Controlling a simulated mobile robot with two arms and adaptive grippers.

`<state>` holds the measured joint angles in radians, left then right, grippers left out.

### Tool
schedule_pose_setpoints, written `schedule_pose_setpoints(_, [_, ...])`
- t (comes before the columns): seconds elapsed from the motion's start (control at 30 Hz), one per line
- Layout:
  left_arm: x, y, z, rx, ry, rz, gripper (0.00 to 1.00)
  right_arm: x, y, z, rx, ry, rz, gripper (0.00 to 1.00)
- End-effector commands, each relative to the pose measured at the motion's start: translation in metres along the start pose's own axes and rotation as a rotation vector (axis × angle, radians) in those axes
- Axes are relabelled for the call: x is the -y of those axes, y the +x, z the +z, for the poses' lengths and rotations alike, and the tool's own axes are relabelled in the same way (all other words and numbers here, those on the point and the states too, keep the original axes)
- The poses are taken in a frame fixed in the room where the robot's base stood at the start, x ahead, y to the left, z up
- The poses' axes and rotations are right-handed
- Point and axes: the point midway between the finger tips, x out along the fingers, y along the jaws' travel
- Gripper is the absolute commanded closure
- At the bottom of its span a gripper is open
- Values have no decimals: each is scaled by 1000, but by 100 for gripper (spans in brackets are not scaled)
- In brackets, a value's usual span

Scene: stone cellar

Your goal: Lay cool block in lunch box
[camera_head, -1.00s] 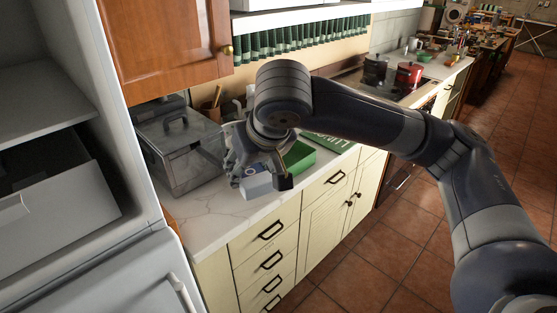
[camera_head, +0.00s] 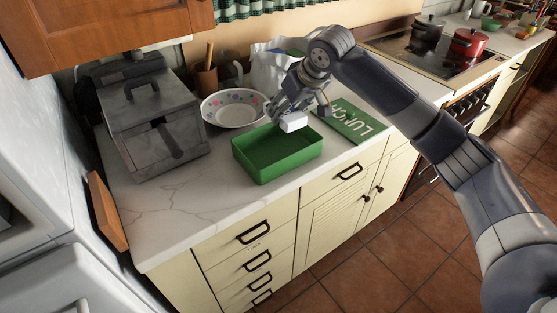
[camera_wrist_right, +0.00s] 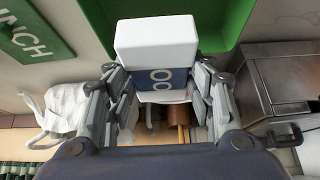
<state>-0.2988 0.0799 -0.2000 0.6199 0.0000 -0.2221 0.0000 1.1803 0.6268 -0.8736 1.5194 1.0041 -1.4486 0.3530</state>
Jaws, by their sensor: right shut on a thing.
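The cool block (camera_head: 293,122), white with a blue label, is held in my right gripper (camera_head: 297,112), which is shut on it. In the right wrist view the block (camera_wrist_right: 157,42) sits between the two fingers of the gripper (camera_wrist_right: 160,85). The open green lunch box (camera_head: 270,168) stands on the counter and looks empty. In the head view the block is at the box's back right edge, above counter height; its exact height is unclear. The box (camera_wrist_right: 225,22) also shows behind the block in the wrist view. The green lid marked LUNCH (camera_head: 352,122) lies to the right. My left gripper is out of view.
A flowered bowl (camera_head: 233,108) stands behind the box, with a utensil pot (camera_head: 205,78) and a crumpled white bag (camera_head: 278,66) nearby. A grey metal bread bin (camera_head: 152,125) is at left. The counter front left of the box is clear.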

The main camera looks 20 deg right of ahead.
Motion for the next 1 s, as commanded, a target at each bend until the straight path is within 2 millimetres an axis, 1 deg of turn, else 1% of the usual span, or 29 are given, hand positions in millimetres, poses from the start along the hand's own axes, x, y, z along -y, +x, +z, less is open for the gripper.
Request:
schedule_pose_setpoints(0.03, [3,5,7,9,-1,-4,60,-3,12,2,0,-8,-5,80])
schedule_pose_setpoints(0.1, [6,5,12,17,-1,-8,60,-7,21,4,1,-20,-7,80])
schedule_pose_setpoints(0.27, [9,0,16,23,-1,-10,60,-9,45,18,4,-28,-6,80])
schedule_pose_setpoints(0.37, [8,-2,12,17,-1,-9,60,-10,56,26,3,-27,-6,80])
schedule_pose_setpoints(0.53, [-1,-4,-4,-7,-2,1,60,-9,70,34,2,-27,-7,80])
schedule_pose_setpoints(0.6, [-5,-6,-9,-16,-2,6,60,-9,81,42,4,-27,-6,80])
schedule_pose_setpoints(0.7, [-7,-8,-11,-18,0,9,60,-10,94,50,3,-27,-6,80])
schedule_pose_setpoints(0.8, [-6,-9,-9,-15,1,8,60,-10,102,55,0,-27,-6,80])
schedule_pose_setpoints(1.0, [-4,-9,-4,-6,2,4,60,-9,104,56,-1,-28,-7,80])
